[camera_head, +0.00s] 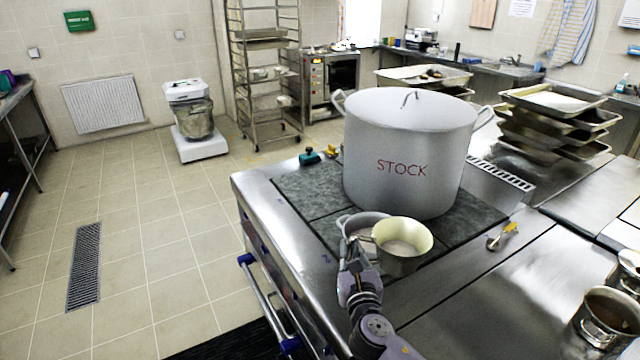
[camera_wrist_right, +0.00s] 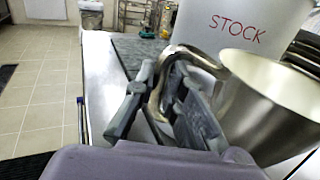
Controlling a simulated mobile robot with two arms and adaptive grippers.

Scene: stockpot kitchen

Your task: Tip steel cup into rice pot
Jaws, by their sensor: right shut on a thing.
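The steel cup (camera_head: 404,262) is in front of the big stockpot in the head view, its mouth facing up and pale contents inside. My right gripper (camera_head: 356,258) is at its left side. In the right wrist view, the gripper fingers (camera_wrist_right: 165,105) are closed around a curved metal handle beside the cup (camera_wrist_right: 262,105). My left gripper is out of view.
The large lidded stockpot (camera_head: 402,150) marked STOCK stands close behind. A teal object (camera_head: 310,157) lies at the cooktop's back left. Small pots (camera_head: 609,312) stand at the right. The steel counter (camera_head: 470,290) between is mostly clear.

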